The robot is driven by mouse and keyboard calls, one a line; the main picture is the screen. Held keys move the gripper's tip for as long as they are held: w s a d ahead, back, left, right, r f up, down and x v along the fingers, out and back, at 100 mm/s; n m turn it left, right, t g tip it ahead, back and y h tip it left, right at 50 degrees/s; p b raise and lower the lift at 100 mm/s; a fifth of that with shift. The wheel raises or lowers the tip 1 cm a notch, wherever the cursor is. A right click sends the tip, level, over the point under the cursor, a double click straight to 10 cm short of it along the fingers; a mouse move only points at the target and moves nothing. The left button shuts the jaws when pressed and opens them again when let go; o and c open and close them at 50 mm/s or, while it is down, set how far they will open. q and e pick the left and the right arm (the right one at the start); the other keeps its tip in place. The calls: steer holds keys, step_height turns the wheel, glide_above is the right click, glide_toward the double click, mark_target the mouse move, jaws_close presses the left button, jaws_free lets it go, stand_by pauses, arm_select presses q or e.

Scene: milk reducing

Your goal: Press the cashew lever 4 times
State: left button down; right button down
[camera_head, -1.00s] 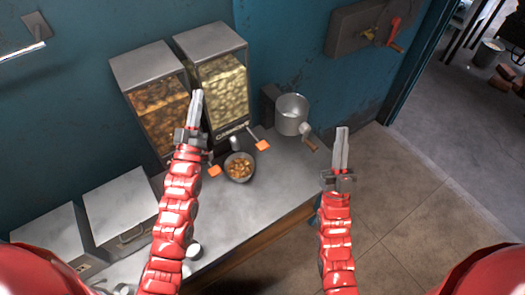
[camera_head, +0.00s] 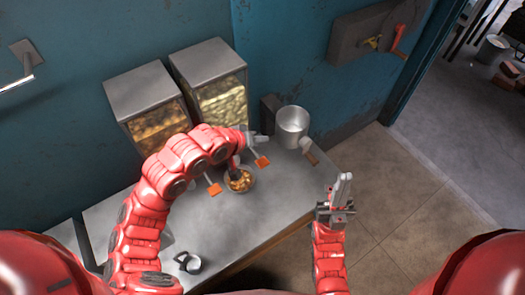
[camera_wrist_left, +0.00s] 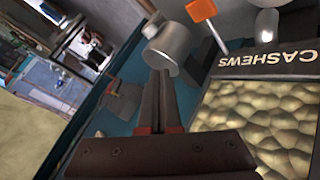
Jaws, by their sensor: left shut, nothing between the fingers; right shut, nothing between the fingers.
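The cashew dispenser (camera_head: 222,98) is a clear box of pale nuts with a grey lid, against the blue wall. Its CASHEWS label (camera_wrist_left: 265,62) shows in the left wrist view. The cashew lever's orange paddle (camera_head: 262,161) sticks out in front of it, and the paddle (camera_wrist_left: 201,10) is at the top of the wrist view. My left gripper (camera_head: 262,142) is shut and empty, just behind and above that paddle in the head view; contact cannot be told. My right gripper (camera_head: 343,187) is shut and empty, right of the counter.
A bowl of nuts (camera_head: 240,188) stands below the levers. A second dispenser (camera_head: 158,128) with brown nuts and an orange lever (camera_head: 214,189) is on the left. A metal pot (camera_head: 291,125) stands at the right. A small cup (camera_head: 188,262) is on the front counter (camera_head: 240,225).

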arm_select(q)
steer(key=shift+s+f, duration=0.15)
steer(key=shift+s, duration=0.15)
steer(key=shift+f, duration=0.1)
steer(key=b, duration=0.6)
glide_above(260, 165)
step_height(260, 165, down, 8)
steer(key=shift+w+r, duration=0.1)
steer(key=shift+r, duration=0.15)
steer(key=shift+f, duration=0.55)
steer(key=shift+f, duration=0.1)
stand_by(1.1)
steer(key=shift+f+b, duration=0.3)
steer(key=shift+b, duration=0.05)
